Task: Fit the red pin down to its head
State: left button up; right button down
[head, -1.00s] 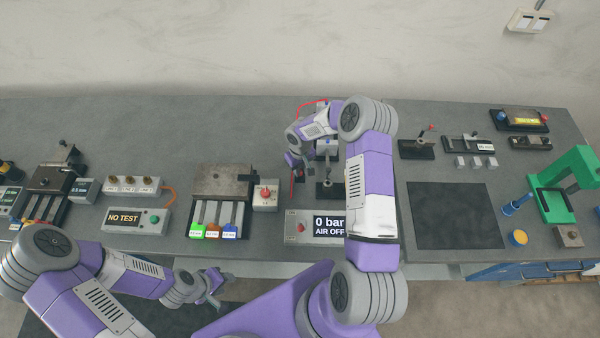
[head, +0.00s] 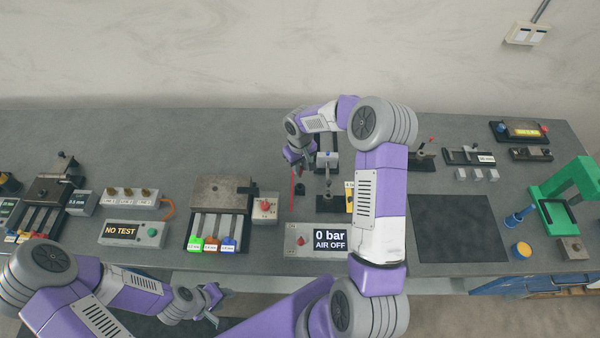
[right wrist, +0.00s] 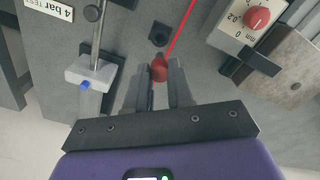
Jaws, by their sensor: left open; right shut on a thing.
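My right gripper (right wrist: 158,80) is shut on the red ball head (right wrist: 159,71) of the red pin. A thin straight red length (right wrist: 182,27) runs from the ball to the top edge of the right wrist view; I cannot tell whether it is shaft or cord. In the head view the red length (head: 292,190) shows below my right gripper (head: 299,166). A small black block (right wrist: 158,36) with a dark hole stands just beyond the fingertips, apart from the ball; the head view shows it too (head: 300,188). My left gripper (head: 214,300) is open and empty at the bench's front.
Beside the block stand a rod fixture (right wrist: 92,75) and a grey dial box (right wrist: 248,22) with a red knob. A display box (head: 315,240) reads 0 bar, AIR OFF. A slotted station (head: 220,190) is to the left. A dark mat (head: 458,228) lies bare to the right.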

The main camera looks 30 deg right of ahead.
jog(key=shift+r, duration=0.2)
jog(key=shift+s+d+r, duration=0.1)
jog(key=shift+s+d, duration=0.05)
jog(key=shift+d, duration=0.05)
jog(key=s+d+r+p, duration=0.2)
jog(key=s+d, duration=0.3)
jog(key=s, duration=0.4)
jog(key=shift+d+r+p, duration=0.25)
jog(key=shift+p, duration=0.55)
